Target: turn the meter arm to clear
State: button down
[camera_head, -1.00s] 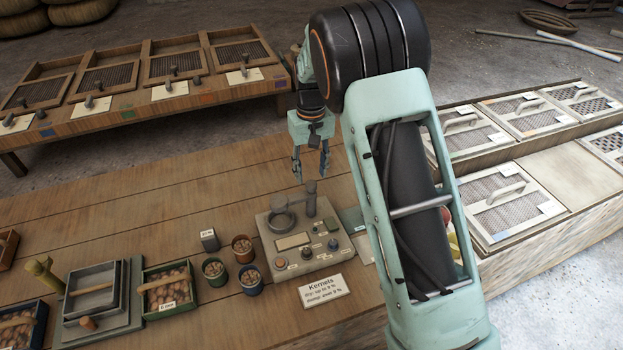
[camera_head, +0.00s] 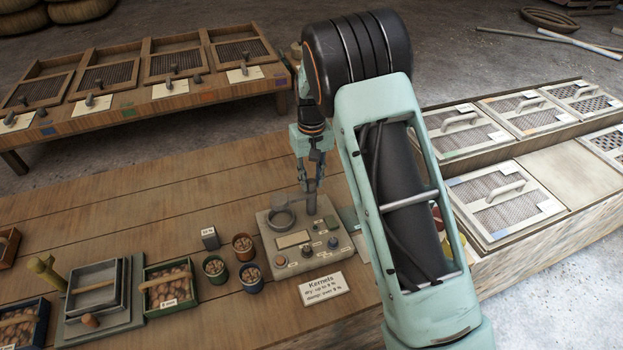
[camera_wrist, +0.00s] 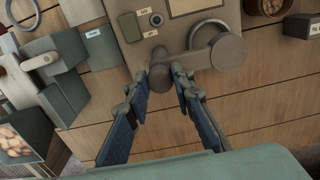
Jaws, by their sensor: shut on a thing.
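The meter (camera_head: 268,236) is a tan box on the wooden table, with a round cup (camera_head: 281,220), a display, buttons and an upright post (camera_head: 311,204) at its back. It also shows at the top of the wrist view (camera_wrist: 130,52). The meter arm (camera_wrist: 190,61) is a grey bar running from a round hub (camera_wrist: 228,51) to a knob end on the left. My gripper (camera_head: 307,188) is down at the back of the meter. In the wrist view my gripper (camera_wrist: 168,75) is shut on the knob end of the meter arm. The fingertips partly hide that end.
A Kernels label card (camera_head: 324,289) lies before the meter. Small pots of kernels (camera_head: 243,247) and a 10 % block (camera_head: 210,239) stand left of it. Trays and a sieve (camera_head: 95,290) are further left. Bare table lies behind the meter.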

jog(key=shift+m, duration=0.3)
jog(key=m+b, duration=0.1)
jog(key=m, duration=0.3)
jog(key=m+b, duration=0.1)
jog(key=m, duration=0.3)
jog(key=shift+a+m, duration=0.1)
jog(key=shift+m, duration=0.3)
jog(key=m, duration=0.4)
jog(key=shift+w+m, duration=0.1)
jog(key=shift+m, duration=2.1)
jog(key=c, duration=1.7)
grip_release()
